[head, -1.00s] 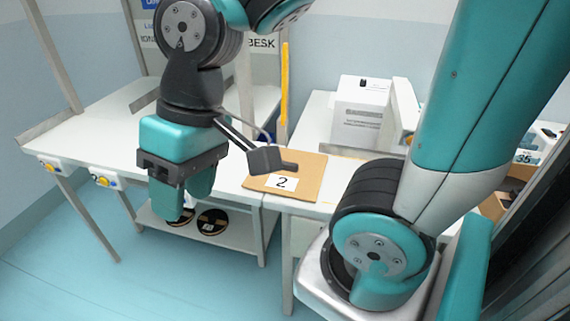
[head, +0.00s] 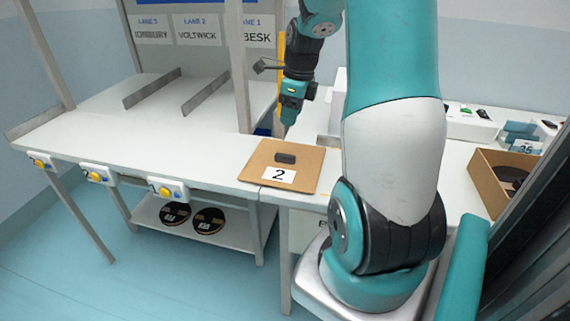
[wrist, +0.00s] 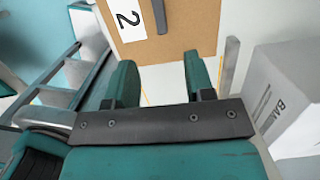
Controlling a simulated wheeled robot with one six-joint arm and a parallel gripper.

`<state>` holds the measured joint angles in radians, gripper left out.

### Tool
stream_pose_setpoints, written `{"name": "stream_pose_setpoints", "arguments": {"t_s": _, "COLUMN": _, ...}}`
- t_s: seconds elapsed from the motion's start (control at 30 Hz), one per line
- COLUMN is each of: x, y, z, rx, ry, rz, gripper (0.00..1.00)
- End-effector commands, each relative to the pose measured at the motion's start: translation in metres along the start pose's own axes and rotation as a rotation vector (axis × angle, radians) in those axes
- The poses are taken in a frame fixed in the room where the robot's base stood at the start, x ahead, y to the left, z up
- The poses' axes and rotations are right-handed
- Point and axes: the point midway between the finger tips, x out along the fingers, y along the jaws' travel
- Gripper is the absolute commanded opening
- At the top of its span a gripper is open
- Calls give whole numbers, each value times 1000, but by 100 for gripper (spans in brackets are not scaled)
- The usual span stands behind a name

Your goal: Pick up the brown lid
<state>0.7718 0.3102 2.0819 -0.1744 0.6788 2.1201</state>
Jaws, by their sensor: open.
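The brown lid (head: 258,167) is a flat square board with a white "2" label and a dark bar-shaped handle (head: 286,157) on top. It lies on the white table. In the wrist view the lid (wrist: 185,38) is beyond the fingertips, with its handle (wrist: 158,14) at the top edge of the picture, partly cut off. My gripper (head: 289,122) is beyond the lid's far edge in the head view, apart from the handle. In the wrist view my gripper (wrist: 160,72) shows two teal fingers spread apart with nothing between them.
A yellow post (head: 282,75) stands close behind my gripper. A white box (wrist: 290,90) is to the right in the wrist view. An open brown box (head: 478,178) stands at the right. The white table (head: 120,135) left of the lid is clear, with metal dividers behind.

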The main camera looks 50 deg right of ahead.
Motion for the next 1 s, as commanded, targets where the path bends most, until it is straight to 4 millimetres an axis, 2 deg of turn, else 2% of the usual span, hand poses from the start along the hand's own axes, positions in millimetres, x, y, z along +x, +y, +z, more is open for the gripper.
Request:
{"name": "stream_pose_setpoints", "arguments": {"t_s": 0.1, "x": 30, "y": 1, "z": -1, "rx": -1, "ry": 3, "rz": 6, "gripper": 49}}
{"name": "stream_pose_setpoints", "arguments": {"t_s": 0.3, "x": 67, "y": 1, "z": 0, "rx": -4, "ry": 2, "rz": 5, "gripper": 49}}
{"name": "stream_pose_setpoints", "arguments": {"t_s": 0.57, "x": 87, "y": 2, "z": -1, "rx": -4, "ry": 1, "rz": 3, "gripper": 49}}
{"name": "stream_pose_setpoints", "arguments": {"t_s": 0.83, "x": 126, "y": 2, "z": -5, "rx": -5, "ry": 1, "rz": 3, "gripper": 49}}
{"name": "stream_pose_setpoints", "arguments": {"t_s": 1.0, "x": 132, "y": 2, "z": -5, "rx": -5, "ry": 0, "rz": 0, "gripper": 49}}
